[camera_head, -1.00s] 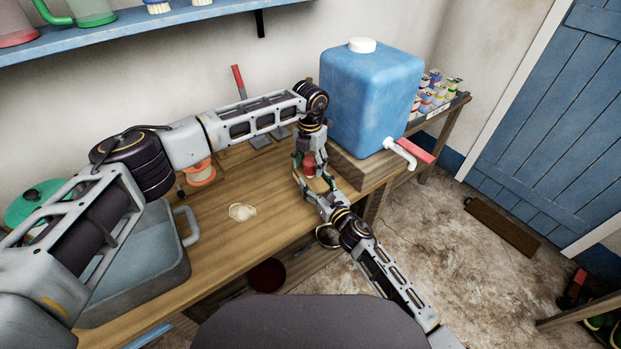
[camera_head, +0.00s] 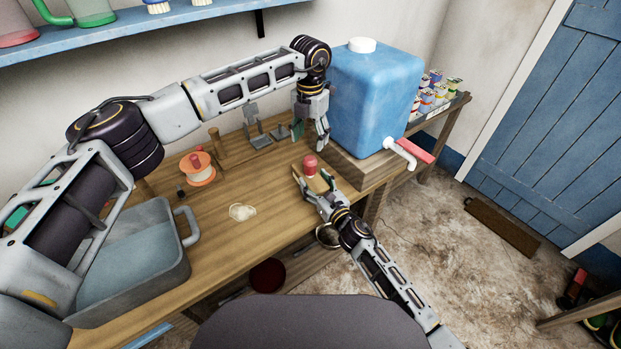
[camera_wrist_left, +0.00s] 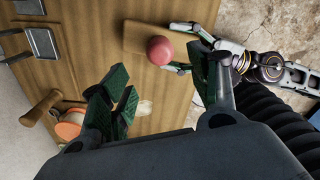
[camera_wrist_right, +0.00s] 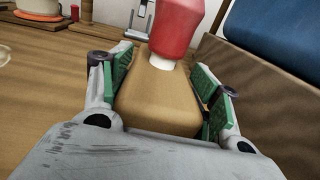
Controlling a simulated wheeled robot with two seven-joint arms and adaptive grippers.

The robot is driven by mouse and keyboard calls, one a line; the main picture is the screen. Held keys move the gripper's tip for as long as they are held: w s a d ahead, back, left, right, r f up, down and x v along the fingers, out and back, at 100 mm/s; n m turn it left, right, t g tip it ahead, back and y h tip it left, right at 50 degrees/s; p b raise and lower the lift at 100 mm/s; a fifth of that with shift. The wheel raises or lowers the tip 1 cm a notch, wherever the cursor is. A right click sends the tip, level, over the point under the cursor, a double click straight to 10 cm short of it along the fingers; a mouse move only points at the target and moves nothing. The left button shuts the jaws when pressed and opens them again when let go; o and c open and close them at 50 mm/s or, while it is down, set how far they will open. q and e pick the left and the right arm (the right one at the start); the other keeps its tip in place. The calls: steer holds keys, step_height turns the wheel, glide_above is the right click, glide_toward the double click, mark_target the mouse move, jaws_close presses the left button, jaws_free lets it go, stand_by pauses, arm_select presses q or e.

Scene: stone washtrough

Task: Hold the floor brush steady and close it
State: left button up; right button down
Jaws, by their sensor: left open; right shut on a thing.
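The floor brush shows as a tan wooden block (camera_wrist_right: 158,98) with a red rounded piece (camera_head: 311,163) on top; no bristles are visible. In the right wrist view a white neck shows between the red piece (camera_wrist_right: 178,28) and the block. My right gripper (camera_head: 315,186) is shut on the block, its green pads on both sides, at the bench's front edge. My left gripper (camera_head: 311,137) is open and empty, above and behind the red piece, apart from it. In the left wrist view the red piece (camera_wrist_left: 160,50) shows beyond the spread fingers.
A blue tank (camera_head: 372,100) with a red-handled tap (camera_head: 418,152) stands on a wooden base just right of the grippers. A grey basin (camera_head: 135,262), an orange spool (camera_head: 197,168) and grey metal brackets (camera_head: 268,135) are on the bench. The middle bench top is mostly clear.

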stand_by(0.3)
steer(key=shift+c, duration=1.5)
jaws_free()
steer(key=v, duration=1.2)
steer(key=shift+s+d, duration=0.1)
